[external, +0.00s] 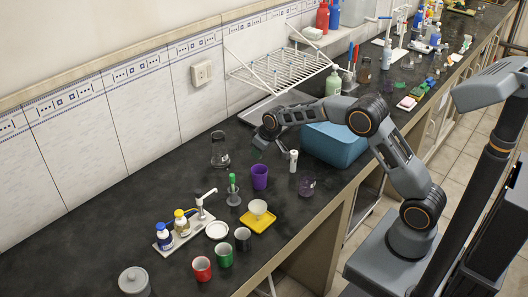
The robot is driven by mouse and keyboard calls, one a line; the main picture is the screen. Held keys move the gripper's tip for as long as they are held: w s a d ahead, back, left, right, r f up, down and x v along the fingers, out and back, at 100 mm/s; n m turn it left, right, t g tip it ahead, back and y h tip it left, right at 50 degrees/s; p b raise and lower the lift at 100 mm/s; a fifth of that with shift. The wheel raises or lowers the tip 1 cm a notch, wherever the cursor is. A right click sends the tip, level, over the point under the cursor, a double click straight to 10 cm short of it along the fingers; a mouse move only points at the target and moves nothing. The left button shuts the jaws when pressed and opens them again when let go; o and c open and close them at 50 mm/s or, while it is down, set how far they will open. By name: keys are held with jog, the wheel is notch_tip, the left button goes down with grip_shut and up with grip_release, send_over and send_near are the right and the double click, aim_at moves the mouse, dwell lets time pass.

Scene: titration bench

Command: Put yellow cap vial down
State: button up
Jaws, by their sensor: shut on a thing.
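My gripper (262,143) hangs over the dark bench, to the left of the blue tub and above and behind the purple cup. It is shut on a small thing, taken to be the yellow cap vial. The thing is tiny and mostly hidden by the gripper. A small greenish patch (257,154) shows below the jaws, and no yellow cap can be made out there. I cannot tell whether it touches the bench.
Near the gripper stand a purple cup (260,176), a glass flask (220,151), a white bottle (293,161) and a blue tub (333,143). A drying rack (280,72) is behind. A yellow-capped bottle (181,224) stands on a tray at left. The bench's far left is clear.

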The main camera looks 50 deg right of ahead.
jog(key=shift+w+f, duration=0.25)
jog(key=shift+f, duration=1.65)
jog(key=shift+f, duration=0.1)
jog(key=shift+f, duration=0.15)
jog(key=o, duration=1)
